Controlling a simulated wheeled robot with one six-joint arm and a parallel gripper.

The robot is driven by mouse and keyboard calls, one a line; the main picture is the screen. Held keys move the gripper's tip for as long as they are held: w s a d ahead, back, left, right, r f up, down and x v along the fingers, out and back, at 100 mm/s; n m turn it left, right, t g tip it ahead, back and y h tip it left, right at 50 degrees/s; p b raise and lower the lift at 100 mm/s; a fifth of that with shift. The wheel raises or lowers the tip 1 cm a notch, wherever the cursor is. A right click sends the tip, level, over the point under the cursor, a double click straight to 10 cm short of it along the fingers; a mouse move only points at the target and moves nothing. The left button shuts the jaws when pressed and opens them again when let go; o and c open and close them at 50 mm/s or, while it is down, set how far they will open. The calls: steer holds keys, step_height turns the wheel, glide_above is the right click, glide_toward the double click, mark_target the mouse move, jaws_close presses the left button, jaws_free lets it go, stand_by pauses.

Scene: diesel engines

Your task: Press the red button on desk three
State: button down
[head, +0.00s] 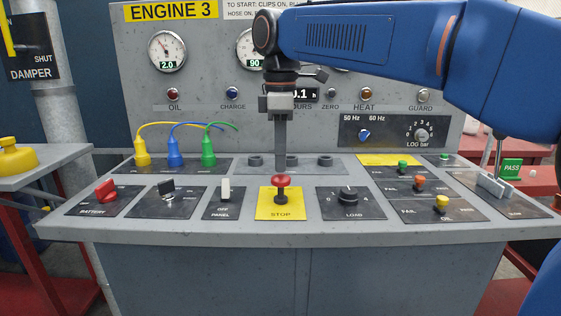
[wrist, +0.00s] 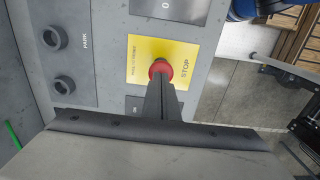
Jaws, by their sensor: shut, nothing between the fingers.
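The red button (head: 281,181) is a mushroom head on a dark stem, on a yellow STOP plate (head: 265,209) at the front middle of the desk marked ENGINE 3 (head: 171,11). In the wrist view the red button (wrist: 160,69) shows just beyond the fingertips on the yellow plate (wrist: 140,50). My gripper (head: 280,168) points straight down with its fingers together and empty. Its tips are right over the button's top, touching it or very close; I cannot tell which. In the wrist view my gripper (wrist: 160,85) covers part of the red head.
A black LOAD knob (head: 348,195) is right of the plate and a white PANEL switch (head: 225,189) left. Yellow, blue and green clips (head: 175,152) with cables stand behind left. Empty black sockets (head: 290,160) stand behind the button. Colored buttons (head: 420,183) are at right.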

mark_target(281, 175)
steer(key=shift+f, duration=0.5)
steer(key=shift+f, duration=1.35)
step_height(281, 175, up, 15)
steer(key=shift+f, duration=0.2)
